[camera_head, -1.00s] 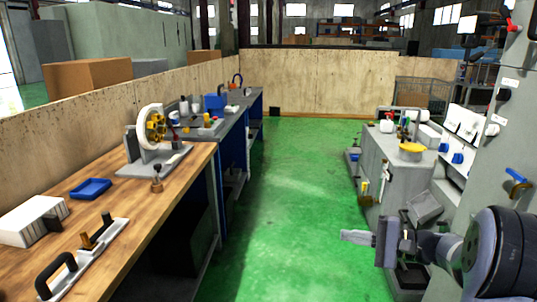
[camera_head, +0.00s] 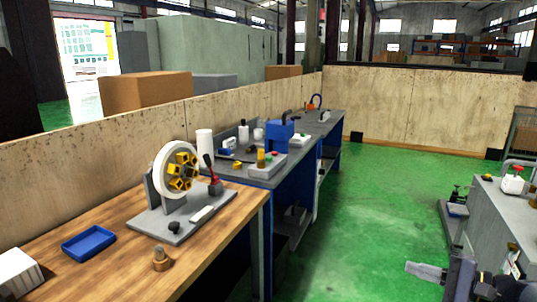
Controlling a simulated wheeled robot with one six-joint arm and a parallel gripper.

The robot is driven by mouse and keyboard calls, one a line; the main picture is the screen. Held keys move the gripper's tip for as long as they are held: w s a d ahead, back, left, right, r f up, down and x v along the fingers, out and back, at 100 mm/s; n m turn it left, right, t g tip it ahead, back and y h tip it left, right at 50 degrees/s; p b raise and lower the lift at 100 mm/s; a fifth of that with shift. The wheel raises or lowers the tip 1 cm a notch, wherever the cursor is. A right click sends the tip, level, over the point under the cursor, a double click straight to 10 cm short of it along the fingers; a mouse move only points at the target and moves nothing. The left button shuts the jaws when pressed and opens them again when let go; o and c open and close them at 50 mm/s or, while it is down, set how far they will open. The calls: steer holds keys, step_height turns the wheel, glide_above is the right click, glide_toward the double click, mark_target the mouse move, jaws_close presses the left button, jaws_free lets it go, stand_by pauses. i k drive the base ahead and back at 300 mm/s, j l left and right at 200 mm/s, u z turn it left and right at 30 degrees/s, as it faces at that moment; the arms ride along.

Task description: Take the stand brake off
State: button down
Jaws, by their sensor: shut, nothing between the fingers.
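A stand (camera_head: 160,228) with a grey base plate and upright sits on the wooden bench. It carries a white wheel (camera_head: 163,172) with several yellow blocks (camera_head: 180,172) on its face. At its right stands a small grey block with a red and dark lever (camera_head: 210,175), which looks like the brake. The lever leans up and to the left. My gripper (camera_head: 412,268) is at the lower right, shut and empty, over the green floor and far from the stand.
The wooden bench holds a blue tray (camera_head: 88,242), a white box (camera_head: 16,272) and a small brown knob (camera_head: 160,260). A grey bench (camera_head: 262,172) with a blue container (camera_head: 280,136) stands behind. The green floor (camera_head: 375,205) is clear in the middle. A grey machine (camera_head: 505,215) stands at right.

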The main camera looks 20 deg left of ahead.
mark_target(206, 157)
steer(key=i+u, duration=0.25)
steer(key=i, duration=1.5)
steer(key=i+u, duration=0.25)
steer(key=i, duration=0.2)
steer(key=i+l+u, duration=0.1)
steer(key=i+u, duration=0.15)
steer(key=i, duration=0.15)
steer(key=i+l+u, duration=0.3)
steer(key=i+j+u, duration=0.1)
steer(key=i+u, duration=0.65)
steer(key=u, duration=1.05)
